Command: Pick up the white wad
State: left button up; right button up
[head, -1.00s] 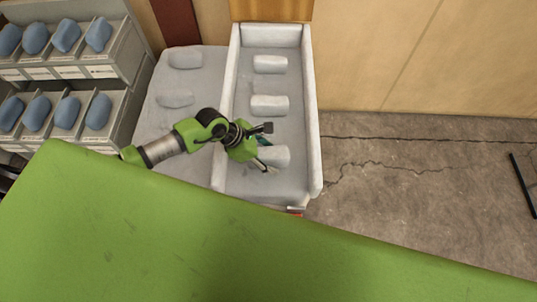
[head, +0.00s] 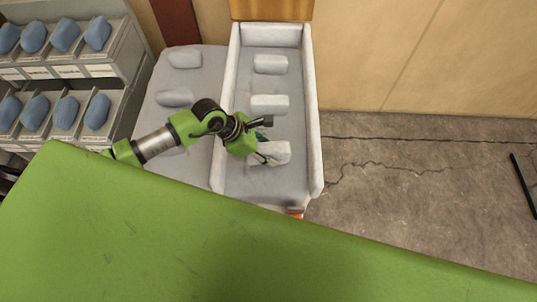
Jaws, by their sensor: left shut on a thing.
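Three white wads show in the long grey tray (head: 313,150) with raised pale walls. The far wad (head: 270,64) and the middle wad (head: 269,104) lie apart from my arm. The near wad (head: 275,151) is at my left gripper (head: 264,157), which is shut on its left part and partly hides it. I cannot tell whether this wad is clear of the tray floor. My right gripper is not in view.
A grey surface left of the tray holds more pale wads (head: 184,58). A shelf rack (head: 75,85) with several blue lumps stands at the far left. My green body part fills the foreground. Cracked floor (head: 420,160) lies open at the right.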

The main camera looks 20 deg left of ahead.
pick_arm(q)
jog(key=s+a+r+b, duration=0.3)
jog(key=s+a+r, duration=0.5)
jog(key=a+r, duration=0.2)
jog(key=shift+s+a+r+b, duration=0.2)
jog(key=shift+a+b, duration=0.1)
jog(key=shift+a, duration=0.2)
notch_tip(320, 180, up, 10)
jog(key=p, duration=0.7)
jog(key=shift+a+r, duration=0.1)
jog(key=shift+r, duration=0.05)
jog(key=shift+s, duration=0.1)
jog(key=shift+f, duration=0.2)
